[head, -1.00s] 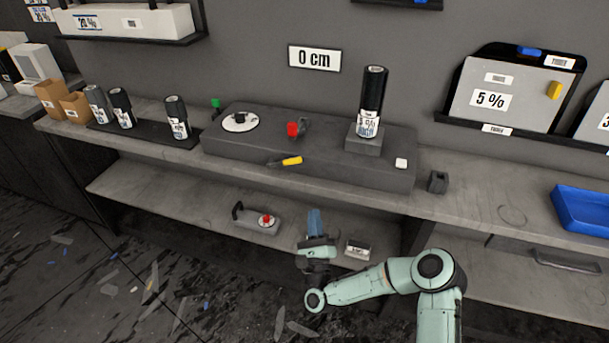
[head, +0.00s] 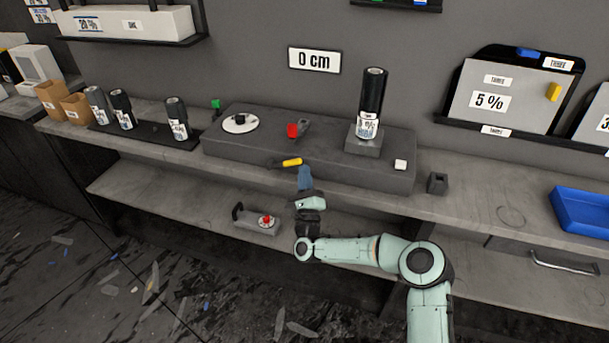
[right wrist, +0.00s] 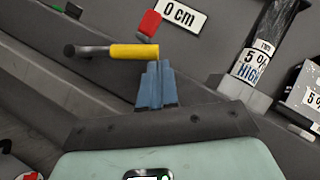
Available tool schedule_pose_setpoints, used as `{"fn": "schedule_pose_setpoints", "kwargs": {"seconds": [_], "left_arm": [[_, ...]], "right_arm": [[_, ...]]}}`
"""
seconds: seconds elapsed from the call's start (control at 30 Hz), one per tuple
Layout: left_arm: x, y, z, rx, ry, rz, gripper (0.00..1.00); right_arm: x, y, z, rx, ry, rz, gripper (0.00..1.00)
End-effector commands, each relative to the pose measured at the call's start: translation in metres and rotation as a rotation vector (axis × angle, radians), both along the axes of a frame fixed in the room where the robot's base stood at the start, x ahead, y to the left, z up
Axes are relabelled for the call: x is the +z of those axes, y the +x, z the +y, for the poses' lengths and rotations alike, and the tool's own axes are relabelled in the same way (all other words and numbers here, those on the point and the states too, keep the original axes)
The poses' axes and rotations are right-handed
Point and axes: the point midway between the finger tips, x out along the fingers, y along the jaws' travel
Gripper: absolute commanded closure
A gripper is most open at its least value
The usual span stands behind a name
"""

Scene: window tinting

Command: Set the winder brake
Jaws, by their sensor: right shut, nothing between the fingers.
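The winder (head: 395,178) is a long dark grey box on the bench. On its front edge is a lever with a yellow handle (head: 292,162), which also shows in the right wrist view (right wrist: 134,52). A red knob (head: 292,130) stands behind it, with a white dial (head: 240,122) to the left. A dark film roll (head: 372,95) stands upright on a block at the right. I cannot tell which control is the brake. My right gripper (head: 305,172) is shut and empty, its blue fingers just below and in front of the yellow handle. My left gripper is not in view.
A wall sign reads 0 cm (head: 314,60). A white button (head: 400,164) sits at the winder's right, and a small dark block (head: 437,183) stands beside it. Several rolls stand on a black tray (head: 145,140) at left. A red-knobbed device (head: 258,221) lies on the lower shelf.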

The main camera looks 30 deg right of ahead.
Motion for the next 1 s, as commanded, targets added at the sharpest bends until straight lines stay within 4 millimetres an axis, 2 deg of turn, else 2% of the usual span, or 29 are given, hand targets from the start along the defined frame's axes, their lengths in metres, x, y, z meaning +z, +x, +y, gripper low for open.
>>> {"fn": "schedule_pose_setpoints", "kwargs": {"seconds": [0.53,1.0], "left_arm": [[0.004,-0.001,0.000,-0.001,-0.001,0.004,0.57],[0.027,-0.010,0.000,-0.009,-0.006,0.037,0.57]], "right_arm": [[0.007,0.001,0.001,0.000,-0.028,0.030,1.00],[0.051,0.012,0.011,0.000,-0.253,0.286,1.00]]}}
